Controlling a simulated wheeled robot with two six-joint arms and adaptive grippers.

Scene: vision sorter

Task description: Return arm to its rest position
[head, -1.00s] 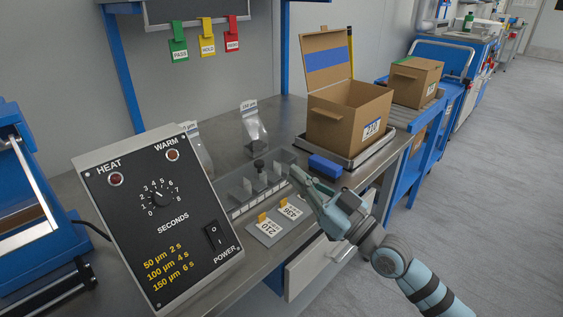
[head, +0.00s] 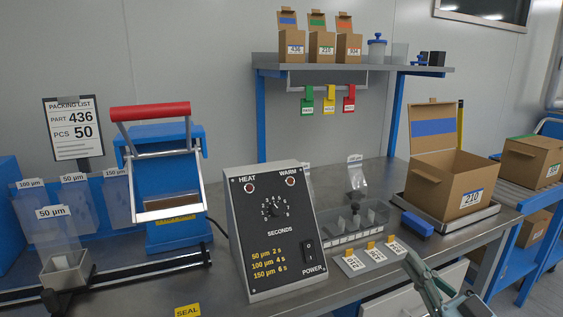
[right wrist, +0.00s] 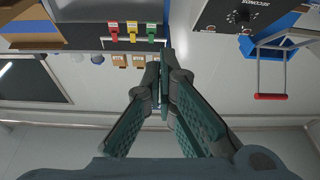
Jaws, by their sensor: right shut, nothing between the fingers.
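My right gripper (head: 412,262) shows at the lower right of the head view, with part of my grey-green arm behind it. It is in front of the bench's front edge, close to the numbered cards (head: 374,252). In the right wrist view its two fingers (right wrist: 164,72) come together at the tips, shut and empty. Nothing is held, and the gripper appears clear of the bench items. My left gripper is in neither view.
The control box (head: 275,232) stands on the bench, with the blue sealer (head: 165,190) to its left. An open carton (head: 447,188) labelled 210 stands at the right. A divided tray (head: 350,225) and a blue block (head: 417,224) lie between. The upper shelf (head: 355,68) holds small boxes.

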